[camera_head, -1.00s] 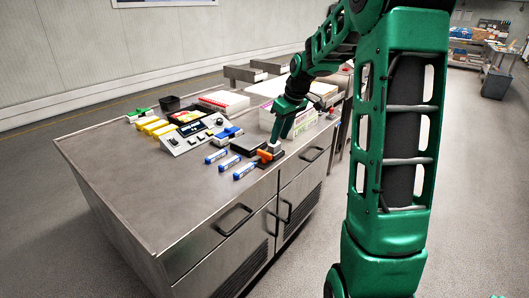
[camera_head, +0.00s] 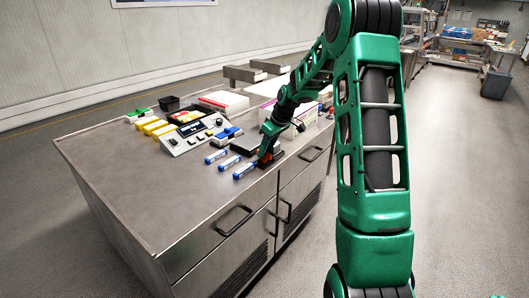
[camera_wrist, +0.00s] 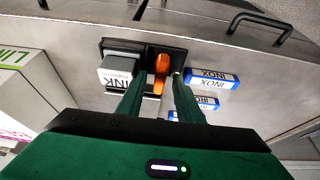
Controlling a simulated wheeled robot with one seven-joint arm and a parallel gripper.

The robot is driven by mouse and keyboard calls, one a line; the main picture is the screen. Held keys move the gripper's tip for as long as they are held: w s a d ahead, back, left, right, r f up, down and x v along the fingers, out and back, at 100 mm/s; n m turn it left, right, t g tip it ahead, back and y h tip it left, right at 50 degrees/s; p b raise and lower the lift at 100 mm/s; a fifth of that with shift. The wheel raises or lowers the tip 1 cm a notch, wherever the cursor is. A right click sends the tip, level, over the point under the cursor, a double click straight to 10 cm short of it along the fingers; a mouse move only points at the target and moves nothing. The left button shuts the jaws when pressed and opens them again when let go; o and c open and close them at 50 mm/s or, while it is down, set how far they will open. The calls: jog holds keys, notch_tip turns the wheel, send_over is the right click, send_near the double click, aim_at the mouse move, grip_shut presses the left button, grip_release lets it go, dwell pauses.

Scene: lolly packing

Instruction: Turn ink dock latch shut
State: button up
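The ink dock (camera_wrist: 178,46) is a black plate near the counter's front edge. A grey-white block labelled INK (camera_wrist: 118,68) sits on its left part in the wrist view. The orange latch (camera_wrist: 161,66) stands beside the block, its long side roughly along the fingers' direction. My gripper (camera_wrist: 160,72) is open, with one finger on each side of the latch; a gap shows between latch and fingers, though contact lower down cannot be told. In the head view my gripper (camera_head: 268,152) is down at the dock and hides most of it.
A carton with green lettering (camera_wrist: 25,85) stands to the left. In the head view a control panel (camera_head: 193,137) lies further back, and the counter's near left (camera_head: 150,200) is clear.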

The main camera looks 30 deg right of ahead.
jog(key=shift+w+a+f, duration=0.1)
jog(key=shift+w+f, duration=0.05)
jog(key=shift+f, duration=0.25)
